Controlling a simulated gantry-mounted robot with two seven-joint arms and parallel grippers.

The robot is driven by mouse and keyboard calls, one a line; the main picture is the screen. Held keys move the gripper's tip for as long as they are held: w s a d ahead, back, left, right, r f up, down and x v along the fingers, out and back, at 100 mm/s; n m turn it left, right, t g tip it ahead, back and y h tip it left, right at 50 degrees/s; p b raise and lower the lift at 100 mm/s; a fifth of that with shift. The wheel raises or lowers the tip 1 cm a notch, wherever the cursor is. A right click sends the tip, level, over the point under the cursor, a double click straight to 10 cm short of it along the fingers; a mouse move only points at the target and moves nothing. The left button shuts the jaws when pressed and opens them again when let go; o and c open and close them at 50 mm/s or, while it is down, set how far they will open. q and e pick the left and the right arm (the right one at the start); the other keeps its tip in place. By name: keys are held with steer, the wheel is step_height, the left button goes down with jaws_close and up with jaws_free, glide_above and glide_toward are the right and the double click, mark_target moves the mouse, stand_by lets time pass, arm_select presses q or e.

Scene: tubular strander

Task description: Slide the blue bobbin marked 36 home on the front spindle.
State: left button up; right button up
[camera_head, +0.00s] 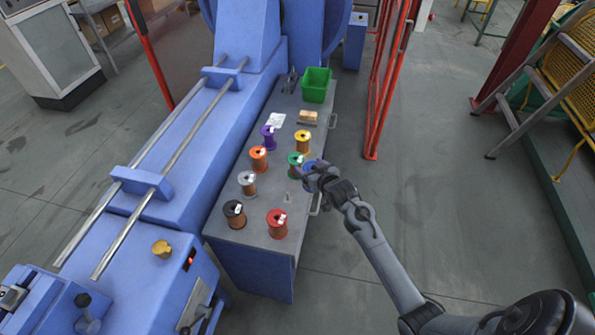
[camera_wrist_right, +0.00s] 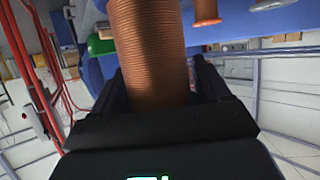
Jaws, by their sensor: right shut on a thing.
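My right gripper (camera_head: 316,174) is shut on the blue bobbin (camera_head: 308,168) at the right side of the grey bench top. In the right wrist view the bobbin's copper winding (camera_wrist_right: 148,45) stands between the two fingers. In the head view the gripper hides most of the bobbin, and its number cannot be read. I cannot tell from the head view whether the bobbin touches the bench. The front spindle cannot be made out for certain on the blue machine (camera_head: 185,190) at left. My left gripper is not in view.
Several other bobbins stand on the bench (camera_head: 265,255); the green bobbin (camera_head: 296,159) is close beside the gripper and the red bobbin (camera_head: 277,223) is nearer the front. A green bin (camera_head: 316,85) is at the back.

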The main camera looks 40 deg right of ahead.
steer(key=shift+s+d+r, duration=0.65)
steer(key=shift+d+r, duration=0.1)
steer(key=shift+d, duration=0.05)
steer(key=shift+s+d+r+p, duration=0.3)
steer(key=shift+r+p, duration=0.15)
steer(key=shift+p, duration=0.1)
steer(key=shift+s+r+p, duration=0.1)
steer(key=shift+r+p, duration=0.55)
steer(key=shift+p, duration=0.05)
steer(key=shift+r+p, duration=1.7)
steer(key=shift+p, duration=0.2)
